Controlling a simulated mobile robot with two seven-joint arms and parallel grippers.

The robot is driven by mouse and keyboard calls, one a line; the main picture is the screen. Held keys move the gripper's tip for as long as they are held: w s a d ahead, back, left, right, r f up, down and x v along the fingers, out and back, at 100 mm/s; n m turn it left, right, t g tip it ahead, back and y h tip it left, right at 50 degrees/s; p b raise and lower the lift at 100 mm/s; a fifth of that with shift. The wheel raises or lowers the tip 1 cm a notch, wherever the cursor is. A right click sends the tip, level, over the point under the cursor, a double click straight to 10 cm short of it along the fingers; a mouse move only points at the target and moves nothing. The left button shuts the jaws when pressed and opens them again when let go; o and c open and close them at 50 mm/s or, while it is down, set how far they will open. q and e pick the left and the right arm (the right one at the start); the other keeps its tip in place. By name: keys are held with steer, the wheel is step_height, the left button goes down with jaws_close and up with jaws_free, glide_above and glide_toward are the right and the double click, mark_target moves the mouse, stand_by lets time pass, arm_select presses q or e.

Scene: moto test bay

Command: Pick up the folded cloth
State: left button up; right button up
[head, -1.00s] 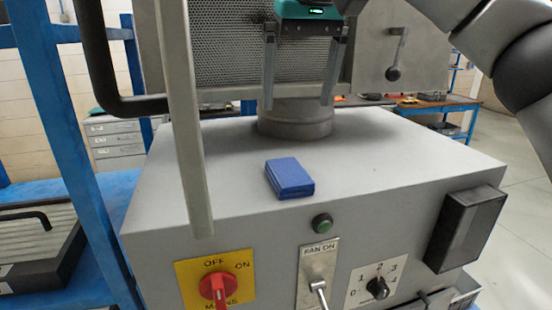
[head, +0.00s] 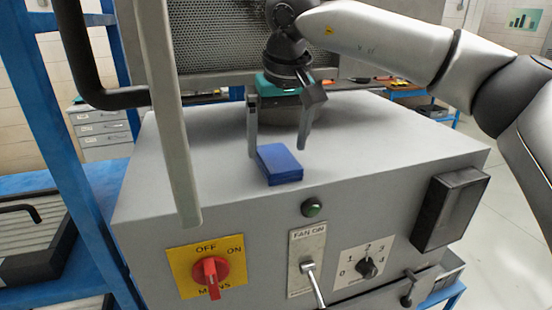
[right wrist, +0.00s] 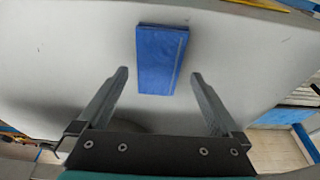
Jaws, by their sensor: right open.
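The folded cloth (head: 279,164) is a small blue block-like bundle lying flat on the grey top of the machine cabinet. It also shows in the right wrist view (right wrist: 162,58), ahead of the fingertips. My right gripper (head: 276,152) is open and empty, its two fingers pointing down just behind the cloth in the head view. In the right wrist view the fingertips (right wrist: 158,76) are spread wider than the cloth, one to each side of its near end. I see no contact with it. My left gripper is not in view.
The cabinet front carries a red mains switch (head: 211,272), a fan lever (head: 312,282), a rotary knob (head: 367,267) and a green button (head: 312,207). A grey upright bar (head: 167,120) stands left of the cloth. A mesh panel (head: 220,40) rises behind. The cabinet top right of the cloth is clear.

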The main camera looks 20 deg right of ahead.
steer(key=shift+x, duration=1.35)
steer(key=c, duration=1.1)
steer(key=shift+r, duration=0.1)
steer(key=shift+r, duration=0.5)
step_height(320, 180, up, 10)
step_height(320, 180, up, 9)
steer(key=p, duration=0.2)
glide_above(276, 157)
steer(key=shift+s, duration=0.1)
